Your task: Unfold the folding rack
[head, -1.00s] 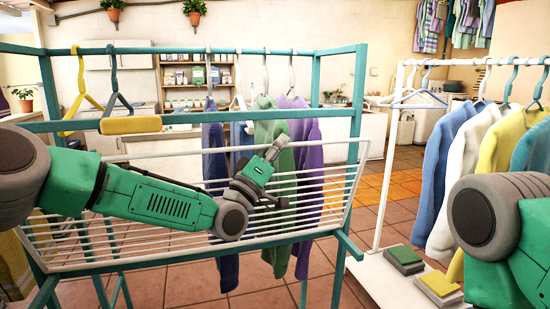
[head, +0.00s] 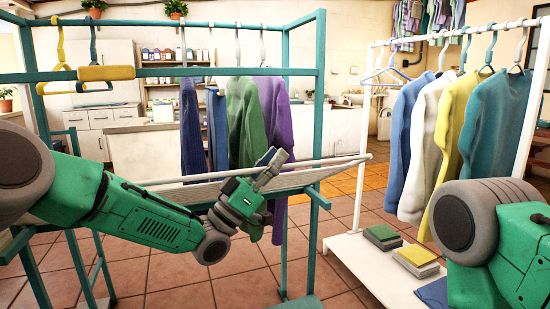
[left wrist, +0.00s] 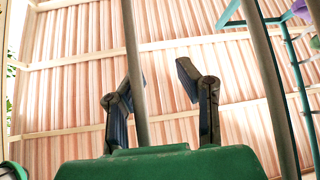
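The folding rack is a white wire shelf (head: 315,172) hung on a teal frame (head: 305,100). In the head view it is swung up and appears nearly level, almost edge-on. My left gripper (head: 273,162) is at the shelf's near edge, with its fingers pointing up. In the left wrist view the fingers (left wrist: 160,95) stand apart, and a pale bar (left wrist: 135,70) passes between them, closer to the left finger. I cannot tell whether the bar touches a finger. My right arm shows at the right edge of the head view; its gripper is out of view.
Yellow and blue hangers (head: 93,45) hang at the frame's left. Dark blue, green and purple garments (head: 245,120) hang behind the shelf. At the right, a white rail holds several garments (head: 435,120), with folded cloths (head: 415,255) on its base. Tiled floor lies below.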

